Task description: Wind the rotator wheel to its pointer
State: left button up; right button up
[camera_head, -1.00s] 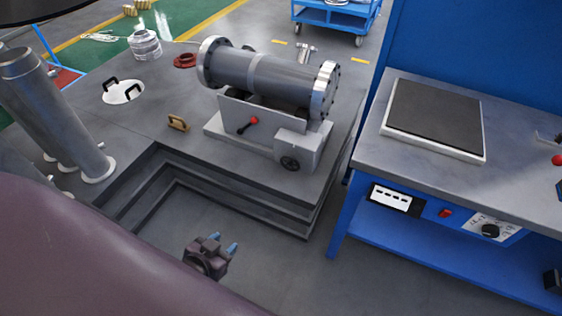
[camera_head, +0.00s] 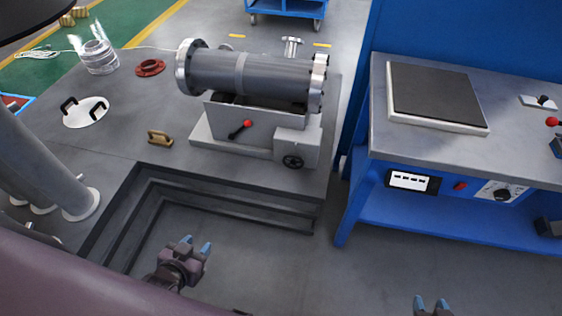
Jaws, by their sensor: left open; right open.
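The flanged shell (camera_head: 245,76), a grey cylinder with bright end flanges, lies across the rotator (camera_head: 250,128) on the stepped platform. The rotator's dark handwheel (camera_head: 293,162) is on the front of the box at its right end. A black lever with a red knob (camera_head: 247,124) is on its front face. I cannot make out the pointer. My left gripper (camera_head: 196,247) is open and empty, low in front of the platform steps and well short of the wheel. My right gripper (camera_head: 432,303) is open at the bottom edge, right of the wheel and far from it.
A blue workbench (camera_head: 450,148) with a dark pad (camera_head: 433,94) stands on the right. Platform steps (camera_head: 235,202) lie before the rotator. A wooden-coloured handle block (camera_head: 160,138), a white lid (camera_head: 86,111) and a red ring (camera_head: 150,68) lie on the platform. Grey pipes stand at left.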

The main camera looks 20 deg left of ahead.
aim_at(293, 162)
jog(key=k+j, duration=0.1)
jog(key=j, duration=1.75)
